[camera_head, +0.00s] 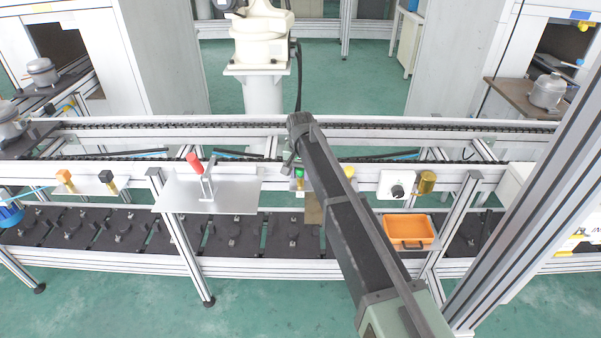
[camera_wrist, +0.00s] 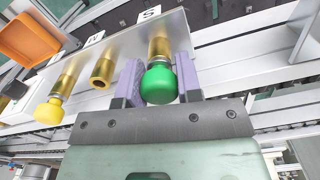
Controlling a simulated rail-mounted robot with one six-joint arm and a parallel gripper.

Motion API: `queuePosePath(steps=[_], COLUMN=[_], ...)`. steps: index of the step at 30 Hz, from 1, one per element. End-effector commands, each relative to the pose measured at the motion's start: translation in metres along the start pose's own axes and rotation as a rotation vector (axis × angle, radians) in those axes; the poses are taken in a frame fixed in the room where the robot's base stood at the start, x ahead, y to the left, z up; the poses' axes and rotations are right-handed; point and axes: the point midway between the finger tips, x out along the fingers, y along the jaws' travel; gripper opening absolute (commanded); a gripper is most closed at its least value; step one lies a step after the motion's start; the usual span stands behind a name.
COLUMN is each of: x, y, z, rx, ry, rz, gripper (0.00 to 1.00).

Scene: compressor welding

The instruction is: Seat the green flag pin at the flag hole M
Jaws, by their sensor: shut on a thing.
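The green flag pin (camera_wrist: 158,84) has a round green head and stands between the purple fingers of my gripper (camera_wrist: 157,72), which is shut on it. It lines up with the brass tube beside the label S (camera_wrist: 149,13); I cannot tell how deep it sits there. The neighbouring brass tube (camera_wrist: 103,72), beside what looks like the label M (camera_wrist: 95,38), is open and empty. The yellow pin (camera_wrist: 49,111) stands in line with the tube beyond it. In the head view the green head (camera_head: 299,173) shows just left of my arm, with my gripper mostly hidden.
An orange bin (camera_head: 407,232) sits at the right, also at the upper left in the wrist view. A plate with a red-handled clamp (camera_head: 193,163) stands left of the pin row. A white block with a black knob (camera_head: 397,186) and a brass cylinder (camera_head: 427,182) are to the right.

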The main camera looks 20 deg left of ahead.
Motion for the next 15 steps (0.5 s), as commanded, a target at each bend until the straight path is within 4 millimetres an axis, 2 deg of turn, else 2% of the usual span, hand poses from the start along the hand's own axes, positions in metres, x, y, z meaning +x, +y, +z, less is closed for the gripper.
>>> queuePosePath(steps=[11,15], x=[-0.008,-0.02], y=[0.0,0.0], z=[0.0,0.0], rx=[0.0,0.0], ry=[0.0,0.0], rz=[0.0,0.0], gripper=[0.0,0.0])
